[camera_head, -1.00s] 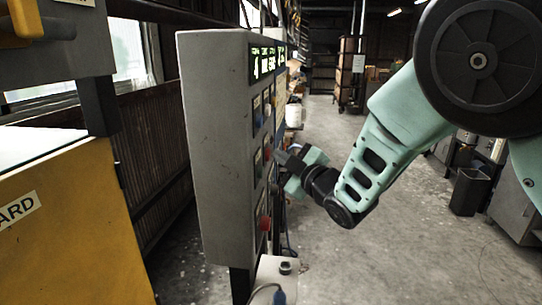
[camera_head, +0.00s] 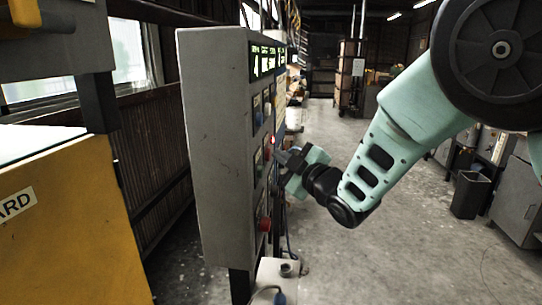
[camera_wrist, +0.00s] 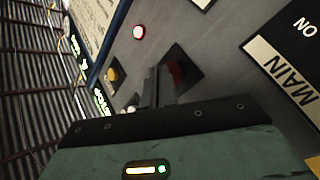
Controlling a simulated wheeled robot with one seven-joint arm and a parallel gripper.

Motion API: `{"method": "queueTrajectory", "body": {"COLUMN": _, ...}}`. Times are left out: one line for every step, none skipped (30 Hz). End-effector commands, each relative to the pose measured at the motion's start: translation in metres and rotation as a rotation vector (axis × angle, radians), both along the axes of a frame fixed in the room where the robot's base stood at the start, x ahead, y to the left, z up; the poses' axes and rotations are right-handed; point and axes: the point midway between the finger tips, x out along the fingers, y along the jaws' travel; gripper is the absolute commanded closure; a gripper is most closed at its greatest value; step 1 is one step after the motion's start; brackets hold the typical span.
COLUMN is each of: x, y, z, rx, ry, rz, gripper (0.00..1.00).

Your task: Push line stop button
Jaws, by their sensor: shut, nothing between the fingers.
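A grey control panel box (camera_head: 215,150) stands upright left of centre in the head view, seen mostly from its side. Its front carries several small buttons. My gripper (camera_head: 279,156) is at this front, about mid-height, with its fingers shut and empty. In the wrist view the fingertips (camera_wrist: 160,74) are beside a dark red button (camera_wrist: 177,72) on a dark square plate, and partly cover it. I cannot tell whether they touch it. A lit red lamp (camera_wrist: 139,31) is above. No line stop label is readable.
A larger red knob (camera_head: 264,224) is lower on the panel. A yellow button (camera_wrist: 113,75) and a MAIN label (camera_wrist: 290,80) show in the wrist view. A yellow cabinet (camera_head: 75,235) stands at left. The floor right of the panel is open.

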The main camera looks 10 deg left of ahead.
Motion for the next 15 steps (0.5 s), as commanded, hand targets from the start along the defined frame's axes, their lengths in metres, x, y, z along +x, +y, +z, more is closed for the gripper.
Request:
{"method": "queueTrajectory", "body": {"x": 0.0, "y": -0.002, "z": 0.0, "rx": 0.0, "ry": 0.001, "rz": -0.001, "gripper": 1.0}}
{"method": "queueTrajectory", "body": {"x": 0.0, "y": -0.003, "z": -0.001, "rx": 0.0, "ry": 0.0, "rz": -0.001, "gripper": 1.0}}
{"method": "queueTrajectory", "body": {"x": 0.0, "y": -0.006, "z": -0.001, "rx": 0.0, "ry": 0.001, "rz": -0.002, "gripper": 1.0}}
{"method": "queueTrajectory", "body": {"x": 0.0, "y": -0.009, "z": -0.001, "rx": 0.0, "ry": 0.001, "rz": -0.002, "gripper": 1.0}}
{"method": "queueTrajectory", "body": {"x": 0.0, "y": -0.012, "z": -0.001, "rx": 0.0, "ry": 0.0, "rz": -0.003, "gripper": 1.0}}
{"method": "queueTrajectory", "body": {"x": 0.001, "y": -0.016, "z": -0.001, "rx": 0.001, "ry": -0.001, "rz": -0.003, "gripper": 1.0}}
{"method": "queueTrajectory", "body": {"x": 0.001, "y": -0.019, "z": -0.001, "rx": 0.001, "ry": -0.001, "rz": -0.003, "gripper": 1.0}}
{"method": "queueTrajectory", "body": {"x": 0.0, "y": -0.022, "z": -0.001, "rx": 0.0, "ry": 0.0, "rz": -0.003, "gripper": 1.0}}
{"method": "queueTrajectory", "body": {"x": 0.0, "y": -0.026, "z": -0.001, "rx": 0.0, "ry": 0.0, "rz": -0.003, "gripper": 1.0}}
{"method": "queueTrajectory", "body": {"x": 0.0, "y": -0.029, "z": -0.001, "rx": 0.0, "ry": 0.0, "rz": -0.003, "gripper": 1.0}}
{"method": "queueTrajectory", "body": {"x": 0.0, "y": -0.031, "z": -0.001, "rx": 0.001, "ry": 0.001, "rz": -0.003, "gripper": 1.0}}
{"method": "queueTrajectory", "body": {"x": 0.0, "y": -0.035, "z": -0.001, "rx": 0.001, "ry": -0.001, "rz": -0.003, "gripper": 1.0}}
{"method": "queueTrajectory", "body": {"x": 0.0, "y": -0.038, "z": -0.001, "rx": 0.001, "ry": -0.001, "rz": -0.003, "gripper": 1.0}}
{"method": "queueTrajectory", "body": {"x": 0.0, "y": -0.041, "z": -0.001, "rx": 0.0, "ry": 0.0, "rz": -0.004, "gripper": 1.0}}
{"method": "queueTrajectory", "body": {"x": -0.001, "y": -0.045, "z": -0.001, "rx": 0.0, "ry": 0.001, "rz": -0.004, "gripper": 1.0}}
